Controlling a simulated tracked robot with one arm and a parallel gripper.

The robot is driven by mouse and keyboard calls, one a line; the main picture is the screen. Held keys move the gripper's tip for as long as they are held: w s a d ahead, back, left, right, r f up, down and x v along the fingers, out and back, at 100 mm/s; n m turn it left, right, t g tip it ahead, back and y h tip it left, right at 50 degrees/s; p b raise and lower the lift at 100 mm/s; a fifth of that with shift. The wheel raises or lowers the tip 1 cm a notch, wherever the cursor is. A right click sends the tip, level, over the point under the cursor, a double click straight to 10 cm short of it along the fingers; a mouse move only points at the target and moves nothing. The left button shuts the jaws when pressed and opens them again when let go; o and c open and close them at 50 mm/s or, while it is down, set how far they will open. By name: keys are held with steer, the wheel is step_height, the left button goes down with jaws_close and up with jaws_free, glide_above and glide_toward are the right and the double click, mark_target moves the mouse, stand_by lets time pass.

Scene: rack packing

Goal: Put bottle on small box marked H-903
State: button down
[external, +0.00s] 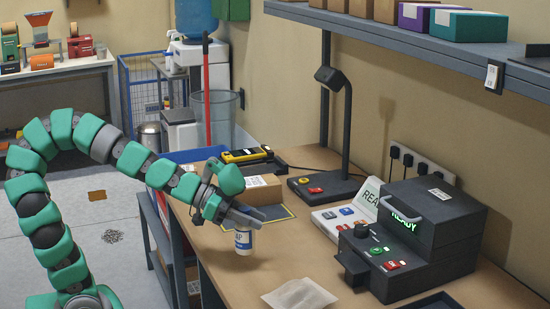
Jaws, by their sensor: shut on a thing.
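A small white bottle (243,241) with blue print is in the jaws of my gripper (246,218), near the front edge of the workbench. It looks about upright, its top hidden by the jaws. I cannot tell whether its base touches the bench. A small brown cardboard box (264,189) with a white label stands behind my gripper on a dark, yellow-edged mat (276,220). The label is too small to read. My gripper partly covers the box's left side, and the bottle is apart from it, nearer the camera.
A black machine (440,225) with a lit READY display stands on the right of the workbench (330,255). A button panel (345,216), a lamp (347,120) and a yellow-black device (248,155) stand farther back. A pale cloth or paper (299,295) lies in front. A shelf overhangs the right.

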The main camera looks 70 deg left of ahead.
steer(key=shift+s+a+r+b, duration=0.1)
steer(key=shift+s+a+b, duration=0.2)
steer(key=shift+s, duration=0.4)
steer(key=shift+s+a+r+b, duration=0.1)
steer(key=shift+s+b, duration=0.25)
steer(key=shift+s, duration=0.3)
